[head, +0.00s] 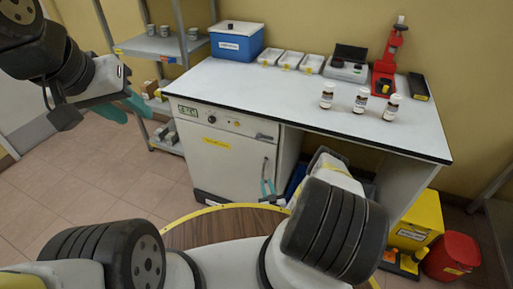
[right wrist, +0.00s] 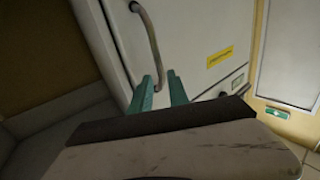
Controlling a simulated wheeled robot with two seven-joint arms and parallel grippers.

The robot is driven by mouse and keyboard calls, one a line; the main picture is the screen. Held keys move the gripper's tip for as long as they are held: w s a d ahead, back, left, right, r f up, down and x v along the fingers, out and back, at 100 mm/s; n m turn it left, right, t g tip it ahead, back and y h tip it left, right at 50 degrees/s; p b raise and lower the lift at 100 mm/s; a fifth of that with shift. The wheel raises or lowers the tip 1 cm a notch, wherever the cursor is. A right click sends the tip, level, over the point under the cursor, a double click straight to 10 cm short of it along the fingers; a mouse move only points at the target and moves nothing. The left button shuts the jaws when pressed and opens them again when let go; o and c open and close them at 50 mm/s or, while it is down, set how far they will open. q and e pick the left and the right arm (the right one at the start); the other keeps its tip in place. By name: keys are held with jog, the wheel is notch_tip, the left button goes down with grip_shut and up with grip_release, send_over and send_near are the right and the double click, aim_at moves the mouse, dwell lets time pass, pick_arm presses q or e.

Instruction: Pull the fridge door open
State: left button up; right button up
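The white fridge (head: 222,158) stands under the left part of the counter, with its door shut. Its upright metal handle (right wrist: 152,42) shows in the right wrist view; in the head view it is small, near the door's right edge. My right gripper (head: 268,187) is at the lower part of this handle. In the right wrist view its two teal fingers (right wrist: 159,76) stand apart, and the handle's lower end shows between the tips; contact cannot be made out. My left gripper (head: 130,108) is raised to the left of the fridge, open and empty.
The counter (head: 290,105) carries a blue box (head: 237,42), white trays (head: 290,60), brown bottles (head: 360,100) and a red stand (head: 388,65). A metal shelf (head: 160,45) stands left of the fridge. A yellow bin (head: 420,222) and red bucket (head: 452,255) are at right.

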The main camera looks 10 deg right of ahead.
aim_at(263, 173)
jog(key=w, duration=0.8)
jog(key=shift+d, duration=0.1)
jog(key=shift+s, duration=0.1)
jog(key=shift+c, duration=0.4)
grip_shut()
dwell(0.7)
